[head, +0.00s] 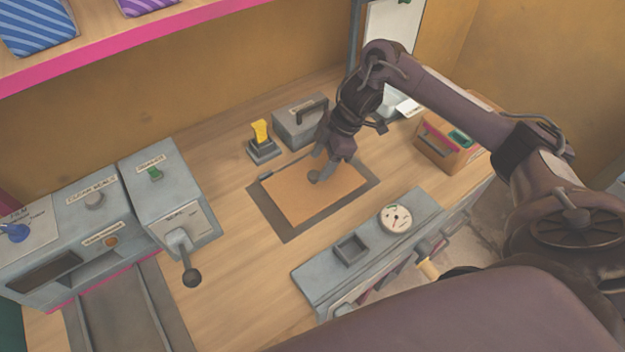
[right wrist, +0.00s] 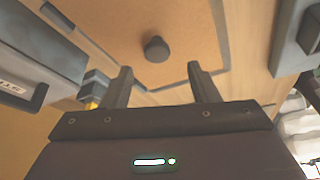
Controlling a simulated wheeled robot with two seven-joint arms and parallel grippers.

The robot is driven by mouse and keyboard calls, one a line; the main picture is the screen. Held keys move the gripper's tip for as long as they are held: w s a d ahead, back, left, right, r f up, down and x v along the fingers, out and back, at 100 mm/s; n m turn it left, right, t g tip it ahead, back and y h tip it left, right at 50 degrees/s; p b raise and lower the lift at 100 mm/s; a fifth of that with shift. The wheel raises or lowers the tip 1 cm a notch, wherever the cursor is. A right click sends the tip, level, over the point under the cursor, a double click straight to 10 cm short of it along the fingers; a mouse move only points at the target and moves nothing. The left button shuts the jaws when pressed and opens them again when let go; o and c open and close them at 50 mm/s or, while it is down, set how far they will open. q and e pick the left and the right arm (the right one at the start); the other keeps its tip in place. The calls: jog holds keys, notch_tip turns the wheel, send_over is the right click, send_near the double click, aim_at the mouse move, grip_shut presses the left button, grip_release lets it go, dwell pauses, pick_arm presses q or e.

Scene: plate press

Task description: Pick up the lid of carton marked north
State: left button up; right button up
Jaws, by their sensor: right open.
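A flat brown panel (head: 300,199) with a dark round knob (head: 314,177) lies within a dark border on the bench; it looks like a lid, but I read no north mark on it. The knob (right wrist: 156,49) also stands on the panel (right wrist: 190,25) in the right wrist view. My right gripper (head: 328,166) is over the panel's far part, close to the knob. Its fingers (right wrist: 159,75) are open, with the knob beyond their tips and nothing between them. My left gripper is not in view.
A grey box with a handle (head: 298,124) and a yellow-topped block (head: 262,143) stand behind the panel. A brown box (head: 447,146) is at right. A console with a gauge (head: 396,219) is in front. Grey machines (head: 170,200) with a lever stand left.

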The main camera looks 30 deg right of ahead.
aim_at(314, 174)
jog(key=p+x, duration=0.1)
jog(key=x, duration=0.1)
jog(key=shift+f, duration=0.4)
jog(key=shift+x, duration=0.8)
jog(key=shift+w+f, duration=0.1)
jog(key=shift+f, duration=0.05)
jog(key=c, duration=1)
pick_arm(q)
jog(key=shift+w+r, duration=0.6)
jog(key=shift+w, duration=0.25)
